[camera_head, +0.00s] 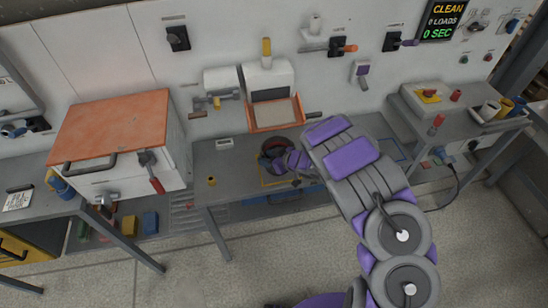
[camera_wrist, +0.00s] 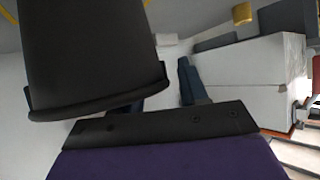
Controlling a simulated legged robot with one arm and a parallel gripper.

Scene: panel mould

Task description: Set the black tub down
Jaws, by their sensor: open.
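The black tub (camera_wrist: 85,50) fills the upper left of the wrist view, very close to the camera, with its flared rim toward my gripper. In the head view a dark round shape (camera_head: 267,156), seemingly the tub, is at the yellow-outlined square on the middle bench. My gripper (camera_head: 287,165) is beside it, partly covered by my arm. In the wrist view one blue finger (camera_wrist: 187,80) stands clear to the right of the tub. The other finger is mostly hidden behind the tub. The jaws are open. Whether the tub's base touches the bench is hidden.
The middle bench (camera_head: 222,168) has a small brass cup (camera_head: 211,181) at its left. A press with an orange-framed tray (camera_head: 275,113) stands behind. A white box with an orange lid (camera_head: 112,125) is left. Another bench with a red-button box (camera_head: 428,96) is right.

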